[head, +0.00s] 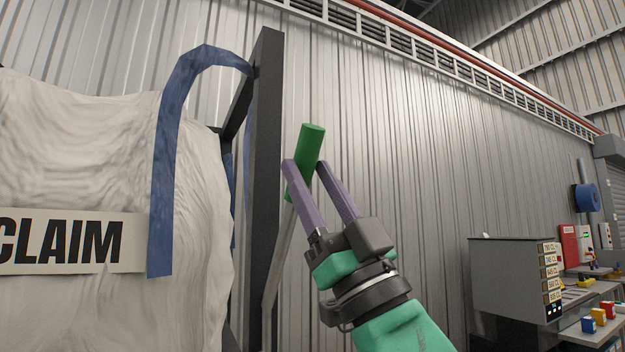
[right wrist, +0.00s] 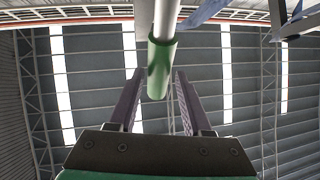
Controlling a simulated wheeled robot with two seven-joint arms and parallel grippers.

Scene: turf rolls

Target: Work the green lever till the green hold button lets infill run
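The green lever (head: 311,142) is a green cylindrical grip on a pale rod, tilted, beside the dark frame post. It also shows in the right wrist view (right wrist: 161,68), upper middle. My right gripper (head: 304,165) has its two purple fingers spread, one on each side of the green grip. In the right wrist view (right wrist: 159,80) narrow gaps show between the grip and both fingers, so it looks open around the lever, not closed on it. The green hold button cannot be made out in either view. My left gripper is not in view.
A large white bulk bag (head: 190,220) with a blue strap (head: 165,170) and a "CLAIM" label hangs at left by a dark post (head: 265,150). A grey cabinet (head: 505,285) and a bench with coloured blocks stand at right. The corrugated wall lies behind.

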